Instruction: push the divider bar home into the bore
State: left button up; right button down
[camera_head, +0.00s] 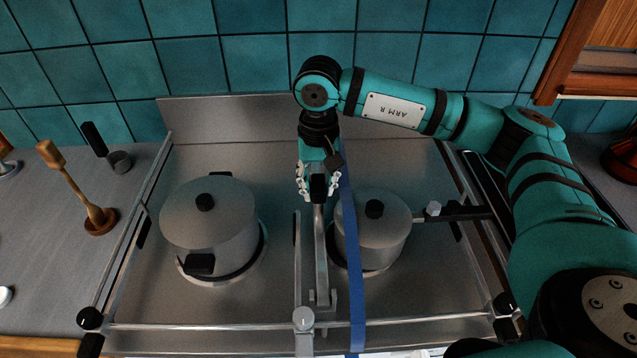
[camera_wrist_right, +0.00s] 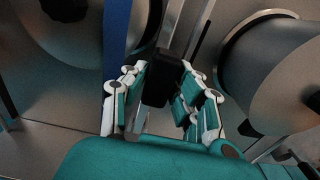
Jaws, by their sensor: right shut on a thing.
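The divider bar (camera_head: 320,240) is a slim grey metal bar between the two pots, running from front to back over the stove. My right gripper (camera_head: 317,188) is shut on the black grip at its far end. In the wrist view the black grip (camera_wrist_right: 161,80) sits between the fingers, with the bar running on beyond it. The bar's near end is by a grey fitting (camera_head: 303,319) on the front rail. I cannot make out the bore's opening or how far the bar is in it. My left gripper is out of view.
A large lidded pot (camera_head: 208,235) stands left of the bar and a smaller lidded pot (camera_head: 371,240) close on the right. A blue strap (camera_head: 351,255) hangs beside the bar. Metal rails (camera_head: 210,326) edge the stove. A wooden-handled tool (camera_head: 75,188) stands on the left counter.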

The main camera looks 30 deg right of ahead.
jog(key=c, duration=1)
grip_release()
jog(key=shift+f, duration=0.1)
jog(key=shift+o, duration=0.2)
notch_tip(320, 180, up, 16)
jog(key=p, duration=0.2)
jog(key=shift+p, duration=0.35)
